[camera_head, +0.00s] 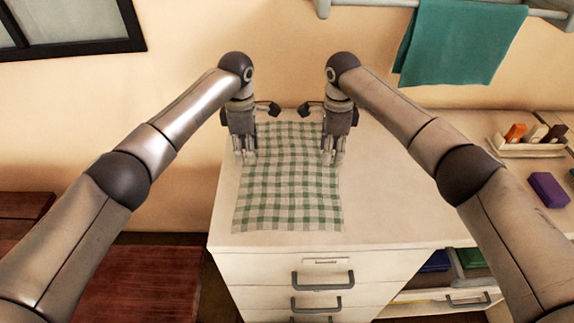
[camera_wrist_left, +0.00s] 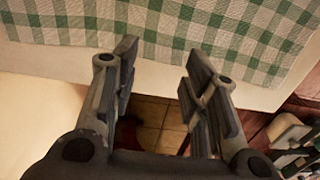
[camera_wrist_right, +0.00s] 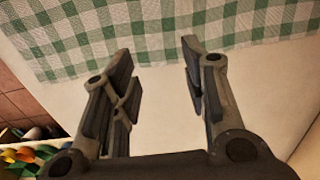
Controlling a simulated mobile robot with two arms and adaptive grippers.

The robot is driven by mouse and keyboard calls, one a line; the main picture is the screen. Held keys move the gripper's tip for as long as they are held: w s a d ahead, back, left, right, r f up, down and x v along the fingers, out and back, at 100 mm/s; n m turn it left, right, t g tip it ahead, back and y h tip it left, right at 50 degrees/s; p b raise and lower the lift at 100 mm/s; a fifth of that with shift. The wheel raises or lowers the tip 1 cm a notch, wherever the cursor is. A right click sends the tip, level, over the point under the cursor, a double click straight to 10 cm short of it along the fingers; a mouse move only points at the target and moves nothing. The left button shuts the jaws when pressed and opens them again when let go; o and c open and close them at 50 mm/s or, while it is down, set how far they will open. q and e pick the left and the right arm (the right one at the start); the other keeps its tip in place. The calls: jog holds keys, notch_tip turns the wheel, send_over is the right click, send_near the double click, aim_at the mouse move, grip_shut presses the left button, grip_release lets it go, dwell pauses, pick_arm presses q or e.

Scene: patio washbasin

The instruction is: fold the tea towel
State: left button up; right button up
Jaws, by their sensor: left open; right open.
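The tea towel (camera_head: 285,185) is a green and white checked cloth. It lies spread flat on the white cabinet top, its near edge close to the front edge. My left gripper (camera_head: 246,158) is over the towel's far left part, pointing down, open and empty. My right gripper (camera_head: 332,158) is over its far right part, also open and empty. In the left wrist view the towel (camera_wrist_left: 190,25) lies beyond the open fingers (camera_wrist_left: 155,75). In the right wrist view the towel (camera_wrist_right: 130,30) also lies beyond the open fingers (camera_wrist_right: 165,70).
The white cabinet (camera_head: 385,215) has drawers with dark handles below. A purple box (camera_head: 548,189) and a tray of small items (camera_head: 525,148) stand at the right. A teal towel (camera_head: 458,42) hangs on the wall rail. The cabinet top right of the tea towel is clear.

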aim_at(249, 167)
pick_arm(q)
jog(key=f, duration=0.4)
jog(key=shift+w, duration=0.3)
pick_arm(e)
jog(key=f, duration=0.4)
jog(key=shift+w+a, duration=0.1)
jog(key=shift+w, duration=0.2)
pick_arm(q)
jog(key=shift+f, duration=0.4)
pick_arm(e)
jog(key=shift+f, duration=0.4)
pick_arm(q)
jog(key=shift+f, duration=0.1)
pick_arm(e)
jog(key=shift+f, duration=0.1)
pick_arm(q)
jog(key=shift+f, duration=0.15)
pick_arm(e)
jog(key=shift+f, duration=0.15)
pick_arm(q)
jog(key=shift+c, duration=1.1)
pick_arm(e)
jog(key=shift+c, duration=1.1)
pick_arm(q)
grip_shut()
pick_arm(e)
grip_shut()
